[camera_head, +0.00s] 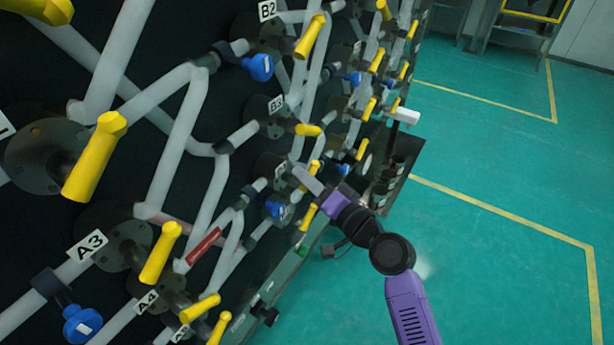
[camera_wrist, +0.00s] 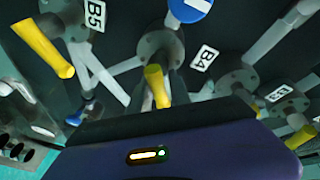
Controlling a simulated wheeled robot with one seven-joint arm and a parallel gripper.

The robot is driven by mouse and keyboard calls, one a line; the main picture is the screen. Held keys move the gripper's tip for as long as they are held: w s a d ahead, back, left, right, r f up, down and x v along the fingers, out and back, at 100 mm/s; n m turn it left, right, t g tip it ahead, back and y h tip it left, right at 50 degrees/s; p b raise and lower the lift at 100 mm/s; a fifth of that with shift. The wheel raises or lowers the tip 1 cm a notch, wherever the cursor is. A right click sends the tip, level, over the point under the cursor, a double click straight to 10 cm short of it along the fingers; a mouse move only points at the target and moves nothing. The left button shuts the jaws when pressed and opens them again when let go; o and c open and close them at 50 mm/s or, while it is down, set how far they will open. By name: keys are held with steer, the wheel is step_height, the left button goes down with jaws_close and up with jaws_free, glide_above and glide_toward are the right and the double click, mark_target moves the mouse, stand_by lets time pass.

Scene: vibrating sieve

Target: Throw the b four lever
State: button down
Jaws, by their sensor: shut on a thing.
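The b four lever (camera_wrist: 156,86) is a yellow handle on a dark round flange, with the B4 label (camera_wrist: 204,58) beside it in the wrist view. It points toward my gripper (camera_wrist: 160,108), and its lower end goes behind the gripper's dark edge. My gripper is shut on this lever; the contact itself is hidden. In the head view my gripper (camera_head: 306,180) reaches the panel just below the B3 lever (camera_head: 308,130). There it covers much of that spot, and I cannot clearly make out the b four lever.
The dark panel carries grey pipes, several yellow levers such as the one by A3 (camera_head: 160,252), and blue valves (camera_head: 259,67). In the wrist view the B5 lever (camera_wrist: 45,48) is at left. Green floor (camera_head: 500,240) to the right is open.

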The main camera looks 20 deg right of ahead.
steer(key=m+p, duration=0.1)
steer(key=m+g+p, duration=0.1)
steer(key=p, duration=0.1)
steer(key=m+p, duration=0.1)
steer(key=p, duration=0.1)
steer(key=shift+d+f, duration=0.25)
steer(key=m+p, duration=0.1)
steer(key=p, duration=0.1)
steer(key=m+g+p, duration=0.1)
steer(key=m+p, duration=0.1)
steer(key=shift+f+g+p, duration=0.3)
steer(key=shift+f+p, duration=0.05)
steer(key=m+p, duration=0.1)
steer(key=p, duration=0.1)
steer(key=m+g+y+p, duration=0.1)
steer(key=m, duration=0.1)
steer(key=shift+s+a+f+p, duration=0.1)
steer(key=shift+a+f+p, duration=0.05)
steer(key=shift+f+p, duration=0.25)
steer(key=shift+a+f+m+g+y+p, duration=0.25)
steer(key=shift+m+g+y+p, duration=0.3)
steer(key=shift+m+p, duration=0.2)
steer(key=shift+a, duration=0.15)
steer(key=c, duration=1.3)
jaws_free()
steer(key=shift+r, duration=0.15)
steer(key=shift+d+m, duration=0.25)
steer(key=shift+d+r, duration=0.1)
